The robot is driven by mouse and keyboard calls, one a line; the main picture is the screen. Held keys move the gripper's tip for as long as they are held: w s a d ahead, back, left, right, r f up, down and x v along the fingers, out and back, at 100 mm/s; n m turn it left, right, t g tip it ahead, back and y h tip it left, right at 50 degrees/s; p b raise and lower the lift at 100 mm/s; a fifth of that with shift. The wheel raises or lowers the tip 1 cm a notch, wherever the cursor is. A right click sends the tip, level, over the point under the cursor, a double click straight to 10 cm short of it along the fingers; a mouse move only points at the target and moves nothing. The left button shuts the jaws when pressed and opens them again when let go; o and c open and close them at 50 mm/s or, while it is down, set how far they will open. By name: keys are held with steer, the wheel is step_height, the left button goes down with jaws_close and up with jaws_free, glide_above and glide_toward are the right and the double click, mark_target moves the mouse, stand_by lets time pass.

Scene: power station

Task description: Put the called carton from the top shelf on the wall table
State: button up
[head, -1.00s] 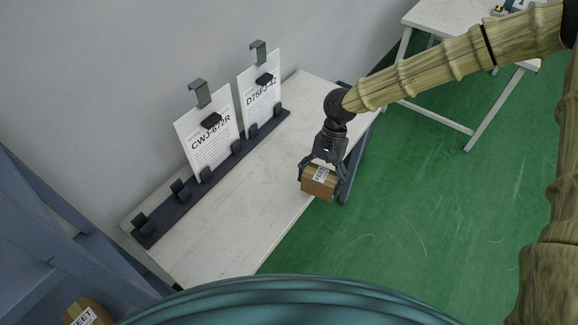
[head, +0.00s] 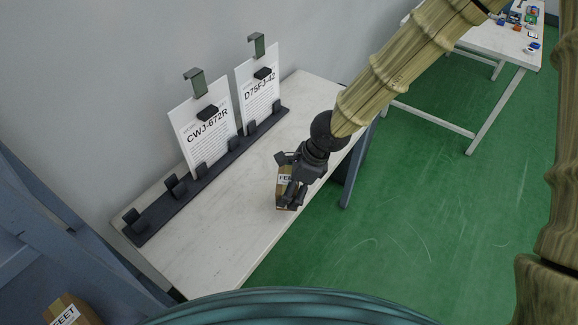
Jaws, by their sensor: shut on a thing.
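My gripper (head: 289,182) is shut on a small brown carton (head: 284,202) with a white label that reads in part "FEE". The fingers hide part of the carton. The carton shows over the front edge area of the wall table (head: 215,228), a long white-topped table along the grey wall. I cannot tell whether the carton touches the table top. Another brown carton (head: 88,314) labelled "FEET" shows at the bottom left corner, by the blue-grey shelf frame (head: 35,215).
A dark rack (head: 215,168) with several clips runs along the table's wall side. It holds two sheets, "CWJ-672R" (head: 205,140) and "D75FJ-42" (head: 260,95). The table's near half is bare. Another white table (head: 490,45) with small items stands at the upper right. Green floor lies between.

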steer(key=m, duration=0.1)
steer(key=m+t+b, duration=0.1)
steer(key=m, duration=0.1)
steer(key=shift+s+r+h, duration=0.1)
steer(key=shift+s+h, duration=0.2)
steer(key=shift+s+r+m+t+b, duration=0.1)
steer(key=shift+r+m+t+b, duration=0.2)
steer(key=shift+m, duration=0.5)
steer(key=shift+r+m+t+b, duration=0.1)
steer(key=shift+m+t+b, duration=0.25)
steer(key=shift+m, duration=0.45)
steer(key=shift+w, duration=0.25)
steer(key=w+p, duration=0.2)
steer(key=w, duration=0.3)
steer(key=w+f+p, duration=0.1)
steer(key=w+p, duration=0.1)
steer(key=w, duration=0.3)
steer(key=w+p, duration=0.3)
steer(key=w, duration=0.2)
steer(key=shift+w+d+f, duration=0.15)
steer(key=shift+d+f, duration=0.1)
steer(key=shift+d, duration=0.1)
steer(key=shift+f+p, duration=0.75)
steer(key=shift+f, duration=1.05)
steer(key=shift+f, duration=0.1)
